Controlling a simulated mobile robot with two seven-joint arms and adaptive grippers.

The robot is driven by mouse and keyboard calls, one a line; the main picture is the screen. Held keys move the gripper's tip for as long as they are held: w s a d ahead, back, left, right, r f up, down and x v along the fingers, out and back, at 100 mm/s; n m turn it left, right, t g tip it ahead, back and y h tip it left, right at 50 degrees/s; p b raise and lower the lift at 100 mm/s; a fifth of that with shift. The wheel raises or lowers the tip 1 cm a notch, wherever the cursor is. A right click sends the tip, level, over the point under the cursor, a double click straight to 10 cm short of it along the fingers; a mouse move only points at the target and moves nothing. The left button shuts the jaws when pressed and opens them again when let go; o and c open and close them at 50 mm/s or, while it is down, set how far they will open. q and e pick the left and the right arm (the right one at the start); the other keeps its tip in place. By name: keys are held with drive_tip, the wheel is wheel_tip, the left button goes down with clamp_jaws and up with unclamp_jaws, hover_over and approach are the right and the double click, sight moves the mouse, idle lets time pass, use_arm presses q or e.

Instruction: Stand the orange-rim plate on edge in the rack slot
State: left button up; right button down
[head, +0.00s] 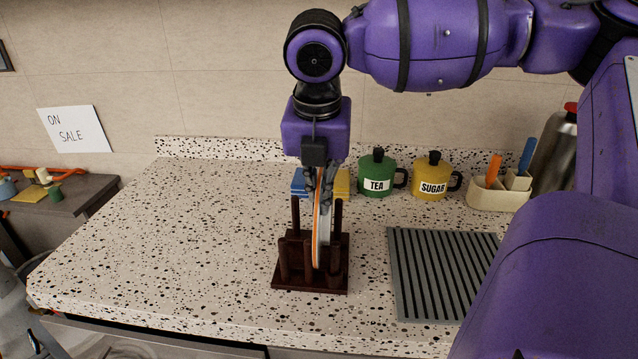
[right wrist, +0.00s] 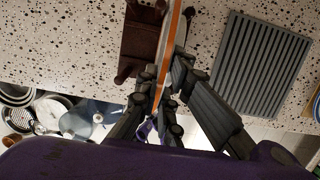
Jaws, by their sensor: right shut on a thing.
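The orange-rim plate (head: 317,240) is upright on edge, seen nearly edge-on, with some white face showing. My right gripper (head: 324,180) points down and is shut on its upper part. The dark brown wooden rack (head: 310,282) stands on the counter, and the plate's lower part is between its posts. I cannot tell whether the plate's bottom edge touches the rack base. In the right wrist view, the orange rim (right wrist: 174,35) runs up from between my fingers (right wrist: 160,95), beside the rack (right wrist: 140,45). My left gripper does not show.
A grey ribbed mat (head: 440,275) lies right of the rack. Behind are a green TEA pot (head: 376,175), a yellow SUGAR pot (head: 432,178), a cream utensil holder (head: 495,196) and a steel flask (head: 555,150). Blue and yellow items (head: 299,182) sit behind my gripper. The left counter is clear.

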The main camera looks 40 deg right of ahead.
drive_tip(key=shift+f, duration=0.5)
drive_tip(key=c, duration=1.8)
unclamp_jaws()
drive_tip(key=o, duration=0.6)
drive_tip(key=v, duration=1.2)
